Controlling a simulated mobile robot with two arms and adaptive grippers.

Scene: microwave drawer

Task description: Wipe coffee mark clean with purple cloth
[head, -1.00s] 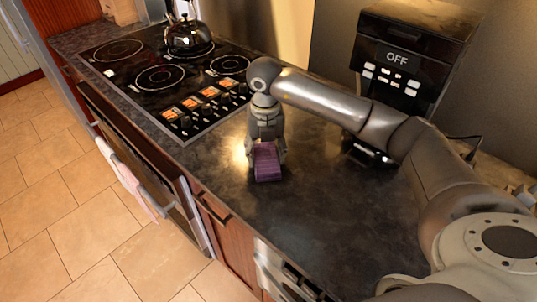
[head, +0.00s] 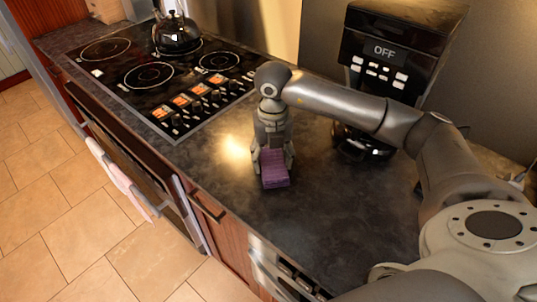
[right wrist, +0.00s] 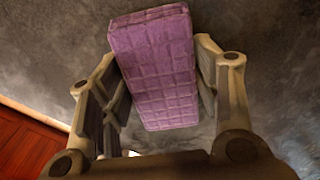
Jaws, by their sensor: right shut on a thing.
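The purple cloth (head: 274,168) is a folded block with a quilted grid pattern. My right gripper (head: 273,162) points down at the dark countertop (head: 340,215) and is shut on the cloth, which sits low at the counter surface. In the right wrist view the cloth (right wrist: 155,65) stands out between the two fingers of the gripper (right wrist: 160,85), with grey counter behind it. Whether it presses on the counter is hard to tell. I cannot make out a coffee mark; the arm and cloth may hide it. My left gripper does not show.
A black coffee machine (head: 395,50) marked OFF stands behind my right arm. A cooktop (head: 160,75) with a kettle (head: 176,35) is at the left. A pink towel (head: 118,178) hangs at the oven front. The counter's front edge is near the cloth, with bare counter to the right.

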